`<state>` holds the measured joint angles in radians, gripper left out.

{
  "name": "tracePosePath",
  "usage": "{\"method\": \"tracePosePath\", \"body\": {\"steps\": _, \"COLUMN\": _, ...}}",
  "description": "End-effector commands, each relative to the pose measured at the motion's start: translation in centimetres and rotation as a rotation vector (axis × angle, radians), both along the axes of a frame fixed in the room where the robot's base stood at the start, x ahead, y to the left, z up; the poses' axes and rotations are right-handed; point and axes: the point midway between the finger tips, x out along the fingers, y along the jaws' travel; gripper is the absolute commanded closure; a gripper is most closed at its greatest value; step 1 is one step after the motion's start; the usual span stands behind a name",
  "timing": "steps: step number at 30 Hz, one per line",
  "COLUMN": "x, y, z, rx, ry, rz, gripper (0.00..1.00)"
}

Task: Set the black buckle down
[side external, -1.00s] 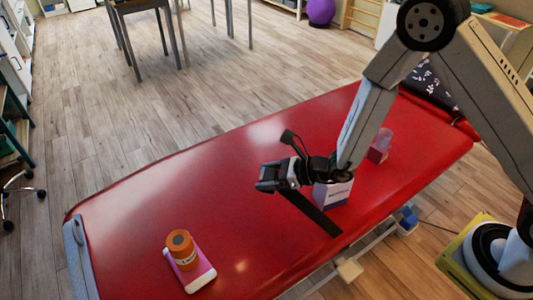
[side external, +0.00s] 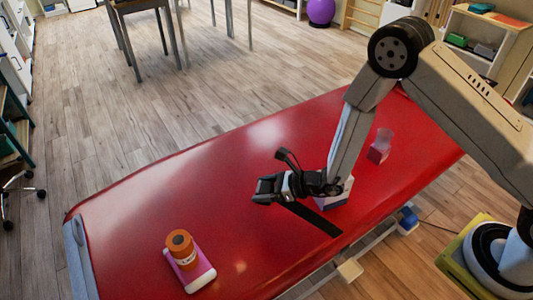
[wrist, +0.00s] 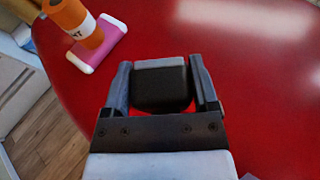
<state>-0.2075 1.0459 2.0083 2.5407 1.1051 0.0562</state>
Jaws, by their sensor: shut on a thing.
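The black buckle (wrist: 163,88) sits between the two fingers of my gripper (wrist: 161,64) in the wrist view, with a grey upper edge showing. My gripper is shut on it. In the side view my gripper (side external: 268,190) is low over the middle of the red table (side external: 130,215), pointing left. The buckle is hard to tell apart from the dark fingers there, and I cannot tell whether it touches the table.
A white box (side external: 335,201) is partly hidden behind my arm. A black strip (side external: 320,222) lies near the front edge. A pinkish block (side external: 378,152) stands farther right.

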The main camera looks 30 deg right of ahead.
Motion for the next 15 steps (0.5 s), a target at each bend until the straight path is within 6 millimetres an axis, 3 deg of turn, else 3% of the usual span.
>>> {"method": "tracePosePath", "body": {"steps": 15, "x": 5.7, "y": 2.0, "z": -2.7, "rx": 0.000, "ry": 0.000, "rz": 0.001, "gripper": 0.87}}
